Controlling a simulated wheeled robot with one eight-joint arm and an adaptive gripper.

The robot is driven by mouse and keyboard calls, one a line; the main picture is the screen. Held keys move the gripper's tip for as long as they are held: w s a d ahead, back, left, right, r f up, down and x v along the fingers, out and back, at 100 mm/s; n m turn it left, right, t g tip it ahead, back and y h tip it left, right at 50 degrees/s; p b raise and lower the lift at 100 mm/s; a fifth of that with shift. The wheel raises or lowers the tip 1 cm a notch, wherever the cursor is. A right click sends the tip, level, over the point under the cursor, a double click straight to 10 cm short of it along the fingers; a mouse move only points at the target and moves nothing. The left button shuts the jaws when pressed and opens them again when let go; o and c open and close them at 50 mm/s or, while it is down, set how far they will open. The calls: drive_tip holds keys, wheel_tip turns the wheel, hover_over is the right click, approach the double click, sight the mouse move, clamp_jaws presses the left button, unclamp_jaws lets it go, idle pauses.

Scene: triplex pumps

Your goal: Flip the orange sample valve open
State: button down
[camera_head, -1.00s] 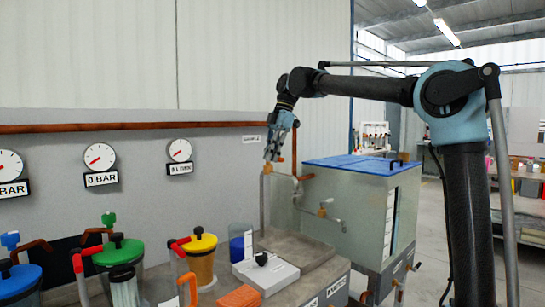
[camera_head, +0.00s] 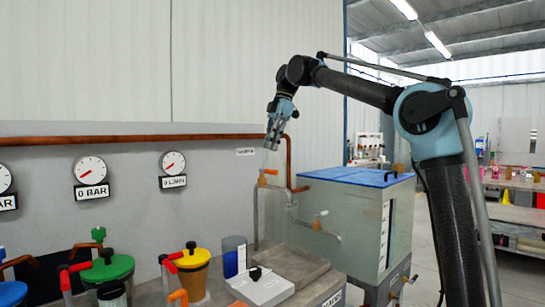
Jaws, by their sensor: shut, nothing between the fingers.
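An orange valve (camera_head: 268,172) sits on the thin sample pipe below and right of the SAMPLE label (camera_head: 245,152), at the back of the bench. Its exact handle angle is too small to tell. My gripper (camera_head: 271,147) points down just above this valve in the picture. It is shut and empty, and a small gap shows between its tips and the orange part.
A clear tank with a blue lid (camera_head: 358,177) stands right of the valve. A copper pipe (camera_head: 130,140) runs along the wall and bends down behind my gripper. Pumps with green (camera_head: 108,266) and yellow (camera_head: 192,259) tops and a white box (camera_head: 260,286) stand in front.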

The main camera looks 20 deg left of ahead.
drive_tip(key=shift+w+r, duration=0.1)
drive_tip(key=shift+r, duration=0.55)
drive_tip(key=d+f+m+t, duration=0.1)
drive_tip(key=d+f+m, duration=0.35)
drive_tip(key=d, duration=0.55)
drive_tip(key=d+f+m+t, duration=0.1)
drive_tip(key=d+f+m, duration=0.35)
drive_tip(key=d, duration=0.55)
drive_tip(key=d+f+m+t, duration=0.1)
drive_tip(key=d+f+m, duration=0.4)
drive_tip(key=d, duration=0.5)
drive_tip(key=s+d+f+m, duration=0.4)
drive_tip(key=s+d+f, duration=0.2)
drive_tip(key=f, duration=0.5)
drive_tip(key=s+d+f+m+t+h, duration=0.1)
drive_tip(key=s+d+f+m, duration=0.4)
drive_tip(key=d+f, duration=0.4)
drive_tip(key=s+d+f+m+t+h, duration=0.1)
drive_tip(key=s+d+f+m, duration=0.4)
drive_tip(key=f, duration=0.9)
drive_tip(key=s+d, duration=0.2)
drive_tip(key=shift+d, duration=0.3)
drive_tip(key=shift+s, duration=0.1)
